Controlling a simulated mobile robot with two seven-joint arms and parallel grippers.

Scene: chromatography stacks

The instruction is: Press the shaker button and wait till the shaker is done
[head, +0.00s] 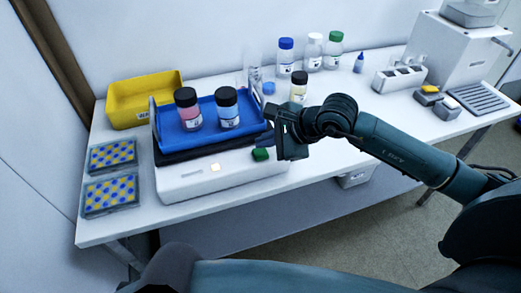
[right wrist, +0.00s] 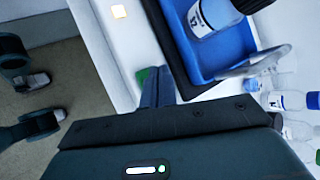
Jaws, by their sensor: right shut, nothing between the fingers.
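The shaker (head: 220,178) is a white box with a blue tray (head: 160,128) on its dark top plate. Two black-capped bottles stand in the tray, one with pink liquid (head: 188,113) and one with blue (head: 227,112). The green button (head: 261,154) is at the right of the shaker's front top edge, and a pale lit square (head: 215,167) is left of it. My right gripper (head: 267,140) is shut and empty, close by the button. In the right wrist view its fingers (right wrist: 156,75) partly cover the button (right wrist: 143,75); I cannot tell whether they touch. My left gripper is not in view.
A yellow bin (head: 143,117) is behind the shaker, and two racks of blue and yellow caps (head: 112,155) are at left. Several bottles, including a blue-capped one (head: 285,58), stand at the back. A white instrument (head: 455,50) is at right.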

